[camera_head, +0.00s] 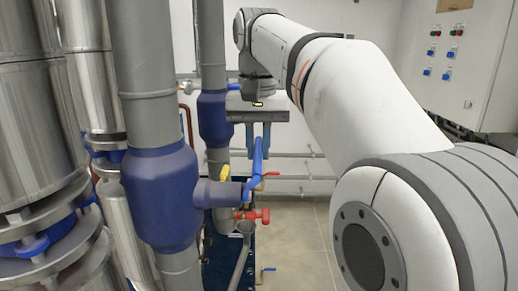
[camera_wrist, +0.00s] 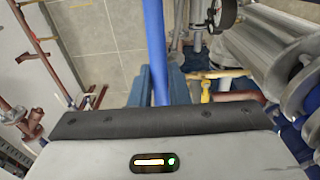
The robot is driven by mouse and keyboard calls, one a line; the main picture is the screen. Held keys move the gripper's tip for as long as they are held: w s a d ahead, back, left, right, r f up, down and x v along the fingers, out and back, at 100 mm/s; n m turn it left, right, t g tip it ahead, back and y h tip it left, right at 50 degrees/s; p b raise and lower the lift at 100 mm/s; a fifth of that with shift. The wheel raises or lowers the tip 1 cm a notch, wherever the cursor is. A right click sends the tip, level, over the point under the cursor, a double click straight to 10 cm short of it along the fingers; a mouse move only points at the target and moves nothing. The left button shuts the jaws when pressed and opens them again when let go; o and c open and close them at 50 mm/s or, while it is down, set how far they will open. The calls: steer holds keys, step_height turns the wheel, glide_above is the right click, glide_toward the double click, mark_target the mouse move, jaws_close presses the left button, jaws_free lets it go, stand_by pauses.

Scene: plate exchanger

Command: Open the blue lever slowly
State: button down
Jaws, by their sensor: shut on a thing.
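The blue lever (camera_head: 256,165) is a slim bar that rises from a valve on a stub pipe beside the blue-wrapped pipe. Its top end tilts slightly right. My gripper (camera_head: 258,145) comes from above, its two blue fingers on either side of the lever's upper end, and it is shut on the lever. In the wrist view, the lever (camera_wrist: 155,40) runs up the picture from between the fingers of my gripper (camera_wrist: 158,85). The lever's gripped end is partly hidden by the fingers and the gripper body.
A red valve handle (camera_head: 252,215) sits just below the lever, and a yellow handle (camera_head: 225,173) is to its left. Thick blue-wrapped pipes (camera_head: 160,195) stand close on the left. A control cabinet (camera_head: 460,60) hangs at the right. Bare floor (camera_head: 300,235) shows right of the valves.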

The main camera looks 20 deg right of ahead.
mark_target(258, 148)
steer(key=shift+s+r+t, duration=0.1)
steer(key=shift+r+t, duration=0.3)
steer(key=shift+r, duration=0.15)
steer(key=c, duration=1.4)
jaws_free()
steer(key=shift+a, duration=0.1)
steer(key=r, duration=0.5)
steer(key=s+r, duration=0.1)
steer(key=r, duration=0.1)
steer(key=shift+a+r+p, duration=0.15)
steer(key=shift+r+p, duration=0.15)
steer(key=shift+p, duration=0.05)
